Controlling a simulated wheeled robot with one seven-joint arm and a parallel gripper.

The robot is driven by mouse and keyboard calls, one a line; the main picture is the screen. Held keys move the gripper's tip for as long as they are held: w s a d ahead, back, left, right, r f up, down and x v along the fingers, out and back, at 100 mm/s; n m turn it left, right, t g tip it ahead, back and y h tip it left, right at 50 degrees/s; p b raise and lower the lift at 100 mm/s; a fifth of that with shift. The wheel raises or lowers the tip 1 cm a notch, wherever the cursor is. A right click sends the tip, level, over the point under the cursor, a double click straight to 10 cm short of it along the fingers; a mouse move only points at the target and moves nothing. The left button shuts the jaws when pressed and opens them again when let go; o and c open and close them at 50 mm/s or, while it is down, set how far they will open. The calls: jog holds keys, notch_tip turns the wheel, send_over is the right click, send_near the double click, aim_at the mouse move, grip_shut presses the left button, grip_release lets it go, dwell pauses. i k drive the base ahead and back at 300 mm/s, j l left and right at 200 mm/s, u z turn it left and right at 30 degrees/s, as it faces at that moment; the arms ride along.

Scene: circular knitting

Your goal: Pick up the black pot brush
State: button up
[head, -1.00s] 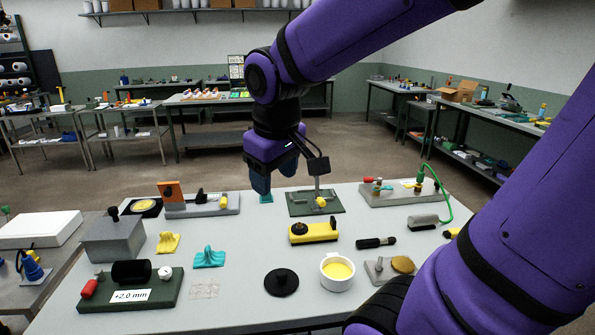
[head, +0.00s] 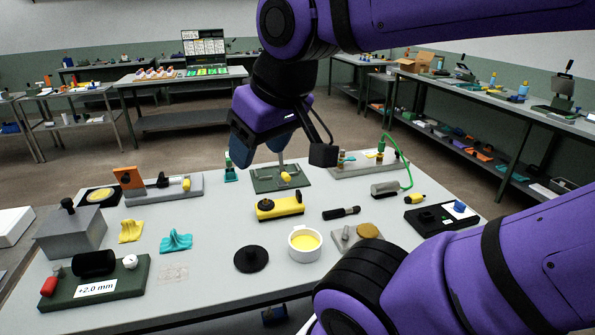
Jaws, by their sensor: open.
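I cannot tell for certain which black item is the pot brush. A short black rod-like piece (head: 341,213) lies flat farther back, behind and right of the pot. My gripper (head: 262,146) hangs above the back of the table, fingers pointing down. It is open and empty, well away from both black items.
A yellow block tool (head: 280,206) lies behind the pot. A green base with a post (head: 282,178) stands at the back. A green board with a black roller (head: 95,275) is front left. A black tray (head: 442,217) is at the right. Bare table (head: 215,290) shows in front.

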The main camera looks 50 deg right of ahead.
aim_at(328, 214)
jog(key=z, duration=1.45)
